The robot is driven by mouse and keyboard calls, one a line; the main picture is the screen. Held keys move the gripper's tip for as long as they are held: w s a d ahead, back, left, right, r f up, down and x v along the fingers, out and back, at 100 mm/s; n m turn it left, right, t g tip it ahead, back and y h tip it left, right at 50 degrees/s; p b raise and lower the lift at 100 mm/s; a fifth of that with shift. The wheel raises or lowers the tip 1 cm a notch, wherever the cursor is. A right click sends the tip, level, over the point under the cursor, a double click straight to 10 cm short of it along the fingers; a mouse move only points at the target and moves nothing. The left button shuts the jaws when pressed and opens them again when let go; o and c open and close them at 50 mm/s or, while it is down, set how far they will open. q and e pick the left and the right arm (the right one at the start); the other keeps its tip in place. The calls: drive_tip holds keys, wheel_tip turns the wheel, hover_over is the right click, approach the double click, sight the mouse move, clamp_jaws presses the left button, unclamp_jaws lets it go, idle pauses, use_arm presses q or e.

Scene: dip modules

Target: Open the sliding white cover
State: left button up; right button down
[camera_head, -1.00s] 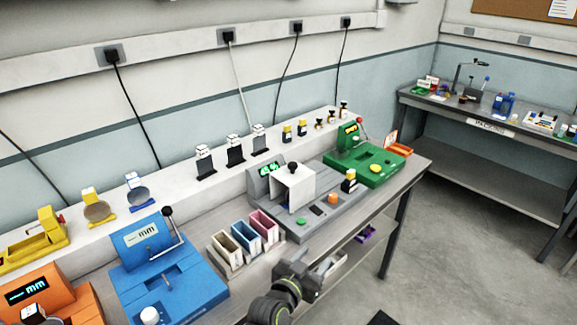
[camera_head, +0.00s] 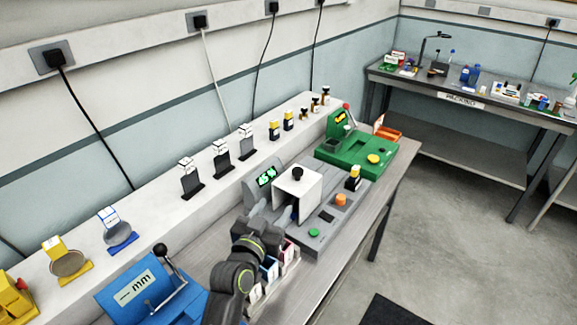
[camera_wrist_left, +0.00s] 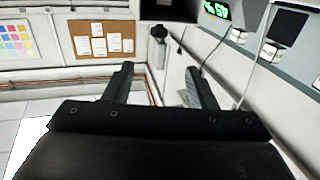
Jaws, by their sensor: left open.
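The white cover (camera_head: 305,186) is a box-like hood with a black knob (camera_head: 297,173) on top. It stands on the grey device (camera_head: 318,232), beside a green-lit display (camera_head: 267,176). My left gripper (camera_head: 272,210) is open and empty, just left of the cover, and does not appear to touch it. In the left wrist view its two fingers (camera_wrist_left: 160,85) are spread wide, with a black knob (camera_wrist_left: 158,32) visible beyond the gap. How the fingertips line up with the cover is hard to tell. My right gripper is not in view.
A blue device (camera_head: 150,290) is at lower left and a green device (camera_head: 355,153) behind right. An orange button (camera_head: 341,200) and a yellow-black module (camera_head: 353,178) are right of the cover. A shelf with modules runs behind.

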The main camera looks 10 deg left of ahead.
sight(296, 175)
use_arm(q)
drive_tip(key=w, duration=0.3)
drive_tip(key=w+d, duration=0.1)
drive_tip(key=w, duration=0.7)
drive_tip(key=shift+d, duration=0.35)
drive_tip(key=w+b, duration=0.2)
drive_tip(key=w, duration=0.1)
drive_tip(key=w+b, duration=0.1)
drive_tip(key=shift+w+d+f, duration=0.2)
drive_tip(key=shift+w+d, duration=0.05)
drive_tip(key=shift+w, duration=0.05)
drive_tip(key=shift+w+d+r+b, duration=0.1)
drive_tip(key=shift+w+r+b, duration=0.1)
drive_tip(key=shift+w+b, duration=0.35)
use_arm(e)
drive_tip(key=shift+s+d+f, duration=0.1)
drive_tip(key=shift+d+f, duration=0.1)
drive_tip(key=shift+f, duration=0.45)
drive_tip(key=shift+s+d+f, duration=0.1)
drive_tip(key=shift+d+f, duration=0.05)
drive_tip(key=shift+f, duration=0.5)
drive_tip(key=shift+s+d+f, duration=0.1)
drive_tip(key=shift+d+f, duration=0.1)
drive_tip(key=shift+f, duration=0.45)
use_arm(q)
clamp_jaws()
